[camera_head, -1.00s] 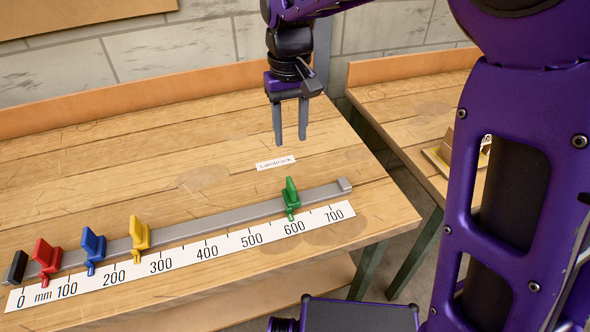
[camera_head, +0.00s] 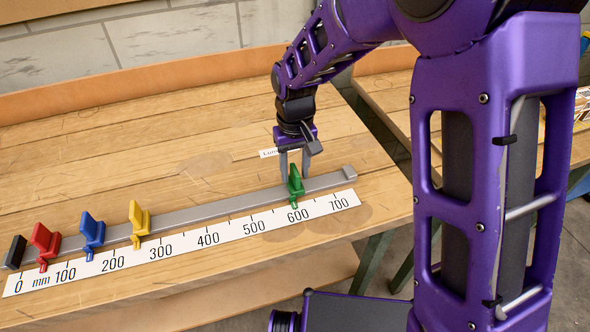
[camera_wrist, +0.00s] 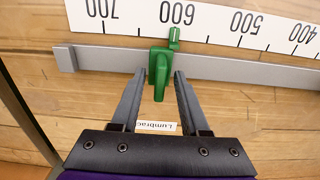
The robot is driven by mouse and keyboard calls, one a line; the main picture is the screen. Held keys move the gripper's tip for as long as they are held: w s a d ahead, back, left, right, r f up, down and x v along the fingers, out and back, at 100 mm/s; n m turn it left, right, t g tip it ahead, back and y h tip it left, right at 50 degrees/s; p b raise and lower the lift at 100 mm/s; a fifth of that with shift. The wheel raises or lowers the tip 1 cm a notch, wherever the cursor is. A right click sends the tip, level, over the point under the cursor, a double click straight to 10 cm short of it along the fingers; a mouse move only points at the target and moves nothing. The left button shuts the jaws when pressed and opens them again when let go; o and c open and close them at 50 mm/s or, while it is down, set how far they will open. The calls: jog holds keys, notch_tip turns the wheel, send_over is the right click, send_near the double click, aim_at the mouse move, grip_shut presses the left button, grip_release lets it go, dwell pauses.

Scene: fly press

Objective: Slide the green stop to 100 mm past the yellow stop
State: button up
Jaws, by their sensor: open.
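The green stop (camera_head: 296,184) sits on the grey rail (camera_head: 225,206), its pointer close to the 600 mark. The yellow stop (camera_head: 139,222) stands on the rail with its pointer between 200 and 300, at about 240. My gripper (camera_head: 294,174) points down at the green stop, open. In the wrist view the green stop (camera_wrist: 160,72) lies between the two fingertips (camera_wrist: 158,73), with a small gap on each side. The white scale (camera_head: 190,240) runs along the near side of the rail, marked 0 to 700 mm.
The blue stop (camera_head: 92,231) and red stop (camera_head: 44,242) stand on the rail left of the yellow one. A black end block (camera_head: 14,252) closes the left end. A paper label (camera_wrist: 157,127) lies behind the rail. The rail between yellow and green is clear.

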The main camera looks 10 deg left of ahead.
grip_shut()
dwell(1.4)
